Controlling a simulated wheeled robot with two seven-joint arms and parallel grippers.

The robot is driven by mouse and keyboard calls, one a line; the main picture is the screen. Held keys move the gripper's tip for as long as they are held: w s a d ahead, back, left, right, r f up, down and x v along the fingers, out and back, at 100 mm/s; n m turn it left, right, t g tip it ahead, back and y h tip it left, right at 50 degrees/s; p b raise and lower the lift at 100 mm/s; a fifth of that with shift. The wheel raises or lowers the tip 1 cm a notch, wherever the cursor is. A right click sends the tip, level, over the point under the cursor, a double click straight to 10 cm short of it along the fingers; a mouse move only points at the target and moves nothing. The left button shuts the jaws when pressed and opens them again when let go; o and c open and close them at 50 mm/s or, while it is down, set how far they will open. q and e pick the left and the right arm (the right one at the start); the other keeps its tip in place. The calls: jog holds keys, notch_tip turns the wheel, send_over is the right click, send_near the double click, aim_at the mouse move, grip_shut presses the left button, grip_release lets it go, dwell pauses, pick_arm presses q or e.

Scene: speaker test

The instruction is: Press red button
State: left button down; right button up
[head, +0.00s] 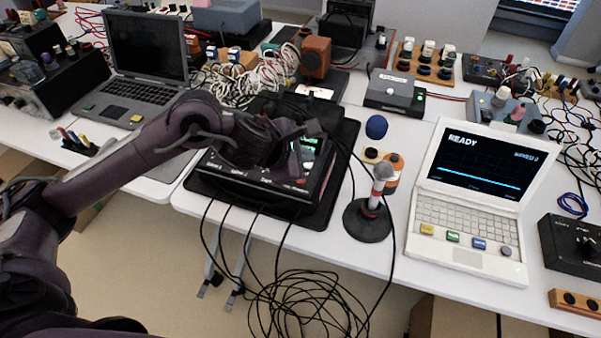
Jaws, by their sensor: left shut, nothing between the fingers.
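My left gripper (308,130) reaches in from the left and hangs over a black box (262,190) with a lit green display. The gripper is shut with nothing in it, and it and the wrist hide much of the box's top. A small reddish spot (301,181) shows on the box's front right; I cannot tell whether it is the red button. I cannot tell whether the gripper touches the box. My right gripper is not in view.
A microphone on a round stand (368,220) stands right of the box. A white laptop (470,200) reading READY is farther right; a dark laptop (140,65) is back left. Loose cables (310,305) hang below the table's front edge. Electronics crowd the back.

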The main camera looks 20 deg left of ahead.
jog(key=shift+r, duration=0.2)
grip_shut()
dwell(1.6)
